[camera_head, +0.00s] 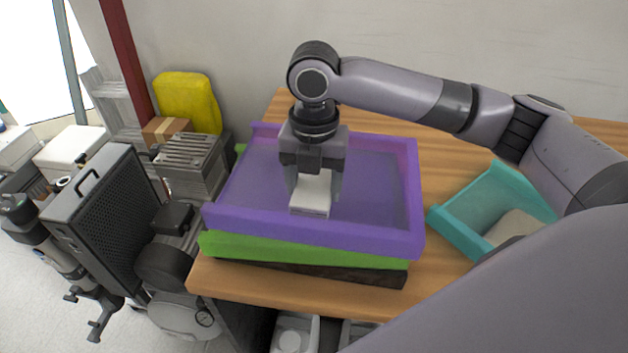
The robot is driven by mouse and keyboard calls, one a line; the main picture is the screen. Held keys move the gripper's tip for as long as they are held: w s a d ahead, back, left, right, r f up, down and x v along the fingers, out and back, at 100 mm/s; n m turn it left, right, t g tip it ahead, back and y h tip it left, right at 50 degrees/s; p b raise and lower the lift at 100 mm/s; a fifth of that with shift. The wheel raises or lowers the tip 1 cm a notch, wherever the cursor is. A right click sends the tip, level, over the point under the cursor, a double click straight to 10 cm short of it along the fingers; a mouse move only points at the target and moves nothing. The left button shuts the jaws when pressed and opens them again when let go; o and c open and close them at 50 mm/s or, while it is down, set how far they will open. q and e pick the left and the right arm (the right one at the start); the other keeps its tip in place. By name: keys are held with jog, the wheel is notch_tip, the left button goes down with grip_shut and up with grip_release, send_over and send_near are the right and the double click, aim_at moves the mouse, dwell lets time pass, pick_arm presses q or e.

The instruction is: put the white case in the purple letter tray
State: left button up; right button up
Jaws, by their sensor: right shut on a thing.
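The purple letter tray (385,235) sits on top of a green tray on the wooden table. My right gripper (313,195) points down over the inside of the purple tray, left of its middle. It is shut on the white case (311,196), which is between its fingers. The case is within the tray's outline in the head view. I cannot tell whether its underside touches the tray floor. My left gripper is not in view.
The green tray (300,251) lies over a dark tray (340,273) on the table (245,284). A teal tray (460,236) holding a beige item (512,227) stands to the right, partly behind my arm. A black speaker-like box (95,220) and other equipment stand left of the table.

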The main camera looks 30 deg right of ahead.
aim_at(314, 186)
jog(key=o, duration=1.1)
jog(key=shift+f, duration=0.1)
notch_tip(314, 186, up, 12)
jog(key=shift+p, duration=0.35)
